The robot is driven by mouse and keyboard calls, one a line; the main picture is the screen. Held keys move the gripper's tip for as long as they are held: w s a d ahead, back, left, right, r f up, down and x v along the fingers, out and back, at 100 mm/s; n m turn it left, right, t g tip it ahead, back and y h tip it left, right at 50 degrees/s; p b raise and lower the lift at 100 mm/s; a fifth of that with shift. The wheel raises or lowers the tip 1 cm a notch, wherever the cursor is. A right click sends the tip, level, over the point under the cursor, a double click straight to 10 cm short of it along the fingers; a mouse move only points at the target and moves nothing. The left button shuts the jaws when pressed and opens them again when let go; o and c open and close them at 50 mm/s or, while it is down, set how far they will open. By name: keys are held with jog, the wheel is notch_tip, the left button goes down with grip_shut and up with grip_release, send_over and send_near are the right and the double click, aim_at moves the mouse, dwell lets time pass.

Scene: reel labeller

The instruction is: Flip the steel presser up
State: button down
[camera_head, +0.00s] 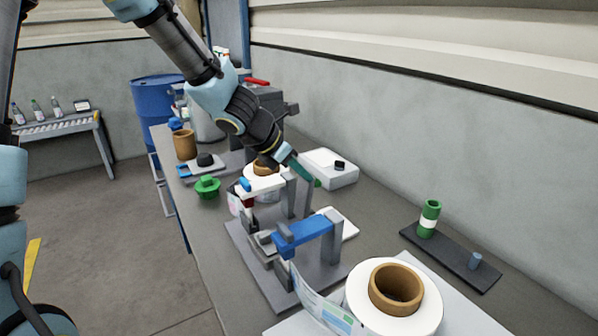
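The reel labeller stands on a grey base plate (244,254) on the bench, with grey uprights and a blue arm (303,232) across its near part. A small grey metal piece (262,241), apparently the steel presser, sits low at the left of the blue arm. It is partly hidden, and I cannot clearly tell its tilt. My gripper (303,167) reaches down from the upper left over the far part of the labeller, close to the far grey upright. The fingers are small and dark, so their opening and any contact are unclear.
A white label reel with a brown core (396,288) lies at the near right, its label strip running to the labeller. The wall borders the right.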

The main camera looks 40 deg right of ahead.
jog(key=v, duration=1)
jog(key=shift+a+r+p, duration=0.25)
jog(key=shift+r+p, duration=0.05)
jog(key=w+a+f+m+y+b, duration=0.1)
jog(key=a+m, duration=0.5)
jog(key=a, duration=0.6)
jog(key=a+f+m+t+y+b, duration=0.1)
jog(key=a+f+m+y, duration=0.3)
jog(key=a, duration=0.7)
jog(key=w+a+f+m+t+y+b, duration=0.1)
jog(key=a+f+m, duration=0.5)
jog(key=a, duration=0.6)
jog(key=shift+w+a+m+y+b, duration=0.4)
jog(key=shift+m+y, duration=0.5)
jog(key=shift+m, duration=0.3)
jog(key=shift+f, duration=0.15)
